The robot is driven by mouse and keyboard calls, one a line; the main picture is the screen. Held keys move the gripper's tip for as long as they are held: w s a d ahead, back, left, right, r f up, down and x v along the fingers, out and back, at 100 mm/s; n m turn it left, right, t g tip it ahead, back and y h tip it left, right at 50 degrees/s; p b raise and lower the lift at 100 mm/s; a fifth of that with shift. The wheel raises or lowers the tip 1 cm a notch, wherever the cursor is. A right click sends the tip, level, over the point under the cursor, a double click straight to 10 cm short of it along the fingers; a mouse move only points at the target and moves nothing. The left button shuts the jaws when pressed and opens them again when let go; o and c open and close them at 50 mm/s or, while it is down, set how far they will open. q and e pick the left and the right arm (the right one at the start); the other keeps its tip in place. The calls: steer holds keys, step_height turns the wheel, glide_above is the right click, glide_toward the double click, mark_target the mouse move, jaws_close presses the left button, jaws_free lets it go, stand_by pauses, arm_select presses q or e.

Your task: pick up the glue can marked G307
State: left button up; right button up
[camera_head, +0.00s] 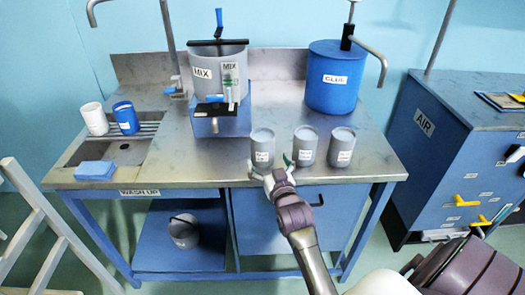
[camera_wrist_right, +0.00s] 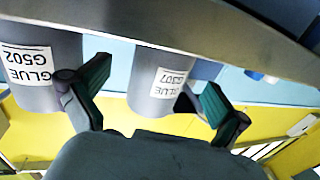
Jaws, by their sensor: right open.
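Three grey glue cans stand in a row near the front of the metal bench. The can marked G307 (camera_wrist_right: 160,75) shows in the right wrist view with its white label, between the finger tips. It appears to be the leftmost can (camera_head: 262,143) in the head view. The can marked G502 (camera_wrist_right: 32,70) is beside it, likely the middle can (camera_head: 305,143) in the head view. My right gripper (camera_head: 273,168) is open at the front of the leftmost can; it also shows in the wrist view (camera_wrist_right: 157,82), with nothing gripped. My left gripper is out of view.
The third grey can (camera_head: 341,145) stands at the right. Behind are a mixing pot (camera_head: 218,60) and a blue glue drum (camera_head: 334,85). A white cup (camera_head: 94,118) and blue cup (camera_head: 126,117) stand at the left. The bench's front edge (camera_head: 330,175) runs beneath the gripper.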

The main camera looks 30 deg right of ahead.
steer(key=x, duration=0.5)
steer(key=shift+r+p, duration=0.3)
steer(key=shift+r, duration=0.1)
steer(key=c, duration=1.7)
steer(key=shift+o, duration=0.2)
steer(key=shift+r, duration=0.1)
step_height(320, 180, up, 10)
